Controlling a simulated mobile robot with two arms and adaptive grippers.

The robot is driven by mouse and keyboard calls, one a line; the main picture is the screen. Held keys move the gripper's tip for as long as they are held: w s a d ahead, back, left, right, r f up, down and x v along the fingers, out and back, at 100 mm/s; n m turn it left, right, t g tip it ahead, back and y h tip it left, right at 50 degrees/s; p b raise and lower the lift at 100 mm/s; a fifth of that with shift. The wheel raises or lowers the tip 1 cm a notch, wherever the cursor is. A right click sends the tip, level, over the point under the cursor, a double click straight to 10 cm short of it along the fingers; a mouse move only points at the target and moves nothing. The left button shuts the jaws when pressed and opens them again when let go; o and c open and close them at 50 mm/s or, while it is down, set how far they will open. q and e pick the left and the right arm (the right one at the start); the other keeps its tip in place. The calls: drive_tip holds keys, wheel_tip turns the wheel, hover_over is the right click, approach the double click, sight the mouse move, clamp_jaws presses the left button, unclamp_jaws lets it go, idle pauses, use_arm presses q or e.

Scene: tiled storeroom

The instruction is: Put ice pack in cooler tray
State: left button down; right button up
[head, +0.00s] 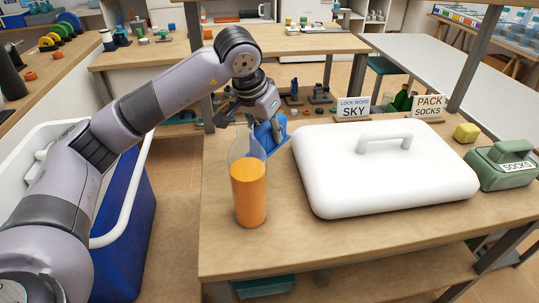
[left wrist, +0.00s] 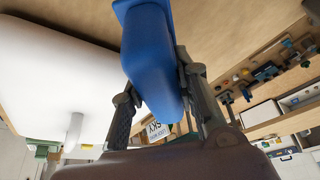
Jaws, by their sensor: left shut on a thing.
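My left gripper (head: 262,117) is shut on a blue ice pack (head: 276,135) at the left rear of the table, behind a carafe. In the left wrist view the ice pack (left wrist: 150,60) sits between the two fingers, with its far end over bare tabletop; whether it touches the wood I cannot tell. The blue cooler (head: 126,235) with a white rim stands open at the left, beside the table. My arm crosses over it and hides much of its inside, so I cannot make out the tray clearly. My right gripper is out of view.
The clear carafe of orange liquid (head: 248,192) stands near the table's left edge. A large white lid (head: 385,180) with a handle fills the table's middle.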

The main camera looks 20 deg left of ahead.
use_arm(q)
wheel_tip(320, 180, down, 6)
drive_tip(key=shift+b, duration=0.35)
drive_tip(key=shift+f, duration=0.1)
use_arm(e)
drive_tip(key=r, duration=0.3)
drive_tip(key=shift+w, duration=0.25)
use_arm(q)
drive_tip(key=c, duration=1.6)
unclamp_jaws()
drive_tip(key=shift+f, duration=0.1)
drive_tip(key=o, duration=0.4)
drive_tip(key=shift+c, duration=0.2)
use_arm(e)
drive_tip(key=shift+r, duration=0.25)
